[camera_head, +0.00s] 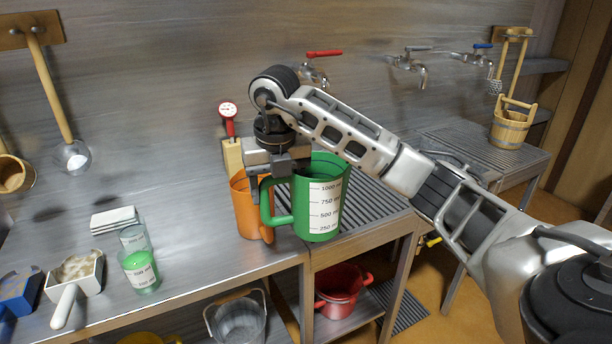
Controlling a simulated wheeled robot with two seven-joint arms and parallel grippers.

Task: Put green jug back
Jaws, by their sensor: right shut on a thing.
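The green jug (324,196) has a white measuring scale and a handle on its left side. It is upright at the front edge of the counter, where the metal top meets the slatted rack. My right gripper (273,185) comes down from above at the jug's left and is shut on it at the handle side. An orange jug (243,214) stands directly behind and left of the green handle and is partly hidden by it. I cannot tell whether the green jug touches the surface. My left gripper is not in view.
Glasses (141,272), one holding green liquid, and a white scoop box (75,277) are at left. The slatted rack (375,208) is clear right of the jug. A red pot (342,290) sits below.

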